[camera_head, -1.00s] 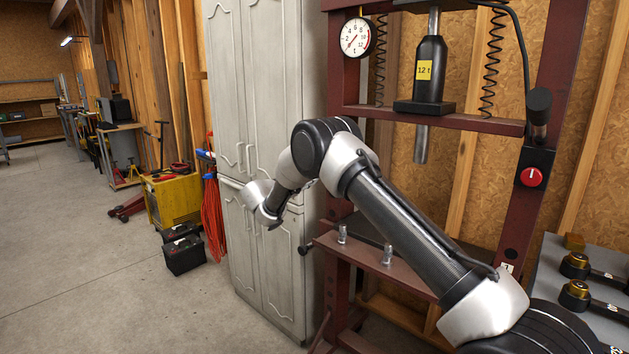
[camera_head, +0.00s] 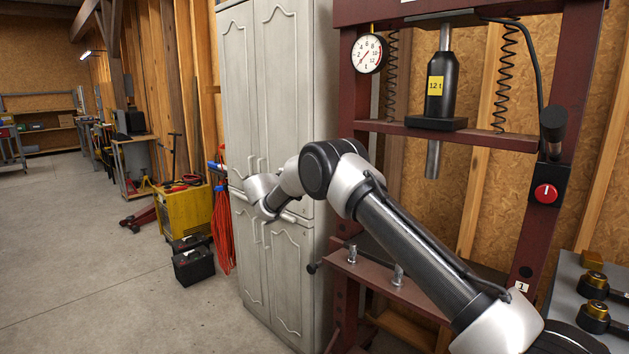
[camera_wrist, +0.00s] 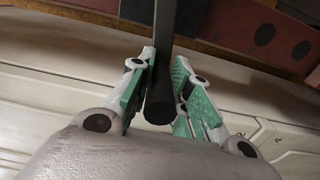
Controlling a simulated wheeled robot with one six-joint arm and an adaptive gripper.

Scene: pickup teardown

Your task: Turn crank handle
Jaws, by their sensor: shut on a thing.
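In the wrist view, a dark, round-ended bar (camera_wrist: 160,108), which looks like the crank handle, runs down from the top edge. My gripper (camera_wrist: 160,117) has its green-padded fingers on either side of the bar and is shut on it. In the head view, my arm reaches left across the front of the press, and its wrist hangs in front of the grey cabinet. The fingers and the held bar cannot be made out there.
The grey cabinet (camera_head: 262,100) stands close behind my wrist. A pressure gauge (camera_head: 368,52) and a black 12 t jack (camera_head: 436,92) are on the press. A black battery (camera_head: 193,265) and a yellow machine (camera_head: 183,208) stand further left. The concrete floor (camera_head: 110,270) at left is open.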

